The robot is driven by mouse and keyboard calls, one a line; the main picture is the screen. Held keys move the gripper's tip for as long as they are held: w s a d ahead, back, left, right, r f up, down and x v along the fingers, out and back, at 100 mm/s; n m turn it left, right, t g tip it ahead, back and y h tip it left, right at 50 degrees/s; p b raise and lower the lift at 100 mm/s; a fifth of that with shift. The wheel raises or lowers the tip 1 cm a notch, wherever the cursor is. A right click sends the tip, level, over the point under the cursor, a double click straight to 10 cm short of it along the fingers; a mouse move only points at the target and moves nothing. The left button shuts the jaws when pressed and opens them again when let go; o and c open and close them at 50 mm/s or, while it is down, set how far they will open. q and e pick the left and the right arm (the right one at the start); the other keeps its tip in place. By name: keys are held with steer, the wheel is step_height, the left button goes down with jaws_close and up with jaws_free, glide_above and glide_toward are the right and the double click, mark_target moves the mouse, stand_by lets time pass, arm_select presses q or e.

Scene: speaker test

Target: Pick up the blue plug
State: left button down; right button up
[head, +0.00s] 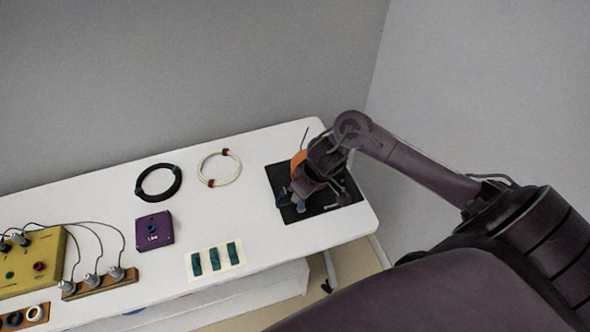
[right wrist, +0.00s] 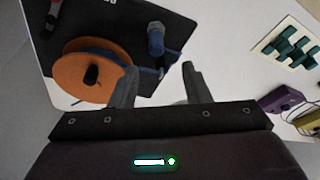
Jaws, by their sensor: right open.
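The blue plug (right wrist: 156,38) lies on the black mat (right wrist: 183,28) in the right wrist view, just beyond the fingertips and between their lines. A blue cable runs from beside it toward the orange spool (right wrist: 88,70). In the head view the plug (head: 283,198) shows small at the mat's left side, partly hidden by my arm. My right gripper (right wrist: 157,76) is open and empty, close to the plug and apart from it. It also shows over the mat in the head view (head: 300,190), mostly hidden by its own wrist. My left gripper is out of view.
A red-and-black item (right wrist: 52,15) lies on the mat past the spool. On the white table (head: 110,205) are a purple box (head: 154,231), a card with teal strips (head: 215,260), black (head: 158,182) and white (head: 220,168) cable coils, and a yellow box (head: 30,262) with cables.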

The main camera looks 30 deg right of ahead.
step_height(320, 180, down, 4)
steer(key=shift+w+d+f+b, duration=0.1)
steer(key=shift+b, duration=0.2)
steer(key=shift+x, duration=1.2)
steer(key=shift+w, duration=0.2)
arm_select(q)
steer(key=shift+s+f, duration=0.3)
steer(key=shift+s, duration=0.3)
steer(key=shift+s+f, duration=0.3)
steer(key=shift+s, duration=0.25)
arm_select(e)
jaws_close()
